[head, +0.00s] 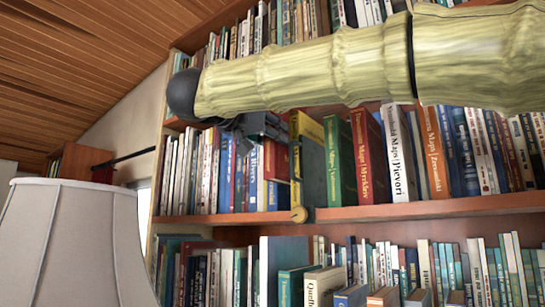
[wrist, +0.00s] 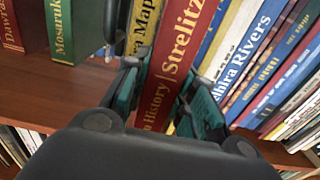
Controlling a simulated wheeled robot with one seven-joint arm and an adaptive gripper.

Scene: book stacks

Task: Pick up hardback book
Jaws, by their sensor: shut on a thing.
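A red hardback book (wrist: 182,45) with yellow lettering reading "History" and "Strelitz" stands between my gripper's two fingers in the wrist view. My gripper (wrist: 168,105) is shut on this book, with one dark green-padded finger on each side of its spine. In the head view, my gripper (head: 262,128) is at the middle shelf, partly hidden under my arm. A red book (head: 275,160) shows just below it there and appears to be the same one. The book's lower end is hidden by my gripper in the wrist view.
A yellow book (wrist: 144,25) and a blue "Rivers" book (wrist: 245,45) stand close on either side. A green book (wrist: 75,30) stands farther left. The wooden shelf (head: 400,211) holds tightly packed books. A lampshade (head: 75,245) stands in front at left.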

